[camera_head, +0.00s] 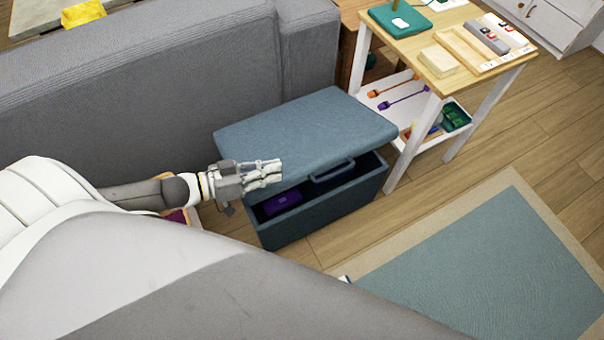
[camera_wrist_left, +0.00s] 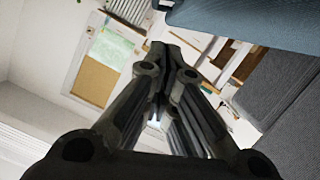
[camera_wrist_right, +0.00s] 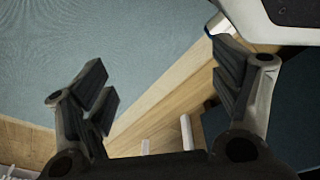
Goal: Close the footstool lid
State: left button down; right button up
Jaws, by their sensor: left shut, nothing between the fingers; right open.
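The teal footstool (camera_head: 310,221) stands against the grey sofa. Its padded lid (camera_head: 305,132) is partly raised, with a dark gap along the front. My right gripper (camera_wrist_right: 165,85) is open and empty in the right wrist view, over floor and rug.
A small wooden-topped side table (camera_head: 440,62) with a white lower shelf stands close to the footstool's right side. The sofa (camera_head: 180,75) is behind and left. A teal rug (camera_head: 480,275) with a beige border lies in front; the floor there is clear.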

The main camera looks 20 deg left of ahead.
aim_at(302, 184)
pick_arm(q)
jog(key=b+x, duration=0.1)
jog(key=x, duration=0.4)
jog(key=shift+w+d+f, duration=0.1)
jog(key=shift+w, duration=0.05)
jog(key=shift+w+d+f+b, duration=0.2)
jog(key=shift+d+f, duration=0.2)
jog(key=shift+f, duration=0.15)
jog(key=shift+w+d+f+b, duration=0.2)
jog(key=shift+d+f, duration=0.2)
jog(key=shift+f, duration=0.15)
jog(key=shift+d+f, duration=0.4)
jog(key=shift+f, duration=0.15)
pick_arm(e)
jog(key=w+r, duration=0.3)
jog(key=r, duration=0.4)
jog(key=shift+w+a, duration=0.25)
jog(key=shift+w, duration=0.1)
